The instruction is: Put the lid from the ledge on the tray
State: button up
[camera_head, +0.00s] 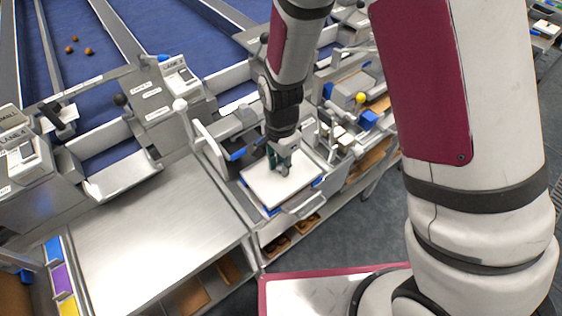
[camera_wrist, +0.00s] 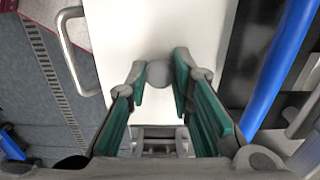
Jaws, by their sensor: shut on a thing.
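The lid is a flat white rectangular plate (camera_head: 262,188) with a small round grey knob, which shows in the wrist view (camera_wrist: 159,75). My gripper (camera_head: 279,168) comes down from above, and its green-padded fingers (camera_wrist: 161,72) are closed about the knob. The lid is over the tray, whose blue corner pieces (camera_head: 272,211) show just under the lid's front and right edges. The lid hides the inside of the tray. I cannot tell whether the lid rests fully on the tray or hangs slightly above it.
A metal handle (camera_head: 304,208) sticks out at the front of this station; it also shows in the wrist view (camera_wrist: 66,50). A bare steel counter (camera_head: 150,235) lies to the left. Sorting lanes with blue belts (camera_head: 100,75) run behind. Blue and yellow fittings (camera_head: 368,120) stand to the right.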

jog(key=shift+f, duration=0.2)
jog(key=o, duration=1.4)
jog(key=shift+o, duration=0.2)
jog(key=shift+r, duration=0.1)
jog(key=shift+r+p, duration=1.7)
jog(key=shift+r, duration=1.65)
